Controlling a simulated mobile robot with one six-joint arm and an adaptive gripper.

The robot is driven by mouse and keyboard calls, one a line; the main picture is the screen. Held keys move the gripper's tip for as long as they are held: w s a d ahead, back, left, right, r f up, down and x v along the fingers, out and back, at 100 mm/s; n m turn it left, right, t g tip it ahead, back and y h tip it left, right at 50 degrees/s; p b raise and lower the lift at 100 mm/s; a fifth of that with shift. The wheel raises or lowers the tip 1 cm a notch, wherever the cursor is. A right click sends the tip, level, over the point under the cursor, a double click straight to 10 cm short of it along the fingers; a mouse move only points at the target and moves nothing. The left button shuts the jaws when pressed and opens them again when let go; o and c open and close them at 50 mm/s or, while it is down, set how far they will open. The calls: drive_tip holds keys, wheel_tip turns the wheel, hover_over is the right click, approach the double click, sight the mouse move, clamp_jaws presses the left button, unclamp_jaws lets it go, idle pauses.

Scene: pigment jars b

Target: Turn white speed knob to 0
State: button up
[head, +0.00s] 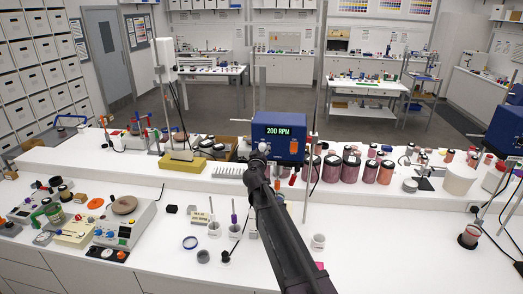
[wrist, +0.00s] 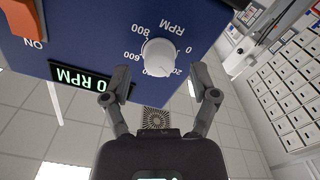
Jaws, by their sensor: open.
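The blue stirrer head (head: 278,127) stands on a rod on the bench, and its green display reads 200 RPM. In the wrist view its blue face (wrist: 90,30) appears upside down. The white speed knob (wrist: 159,57) sits on that face, ringed by a printed RPM scale with 0 and 800 legible. The knob's pointer is hard to make out. My gripper (wrist: 161,84) is open, its two fingers apart on either side below the knob, apparently not touching it. One finger partly covers the display (wrist: 80,77). In the head view my arm hides the gripper and knob.
An orange ON switch (wrist: 20,18) is on the same face. Dark red jars (head: 351,168) stand right of the stirrer on the raised shelf. A yellow block (head: 182,167) is to the left. Small cups (head: 214,229) stand on the bench below; bare bench lies at the right front (head: 400,240).

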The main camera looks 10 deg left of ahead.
drive_tip(key=shift+w, duration=0.9)
drive_tip(key=shift+c, duration=0.2)
clamp_jaws()
drive_tip(key=shift+n, duration=0.4)
drive_tip(key=n, duration=1.1)
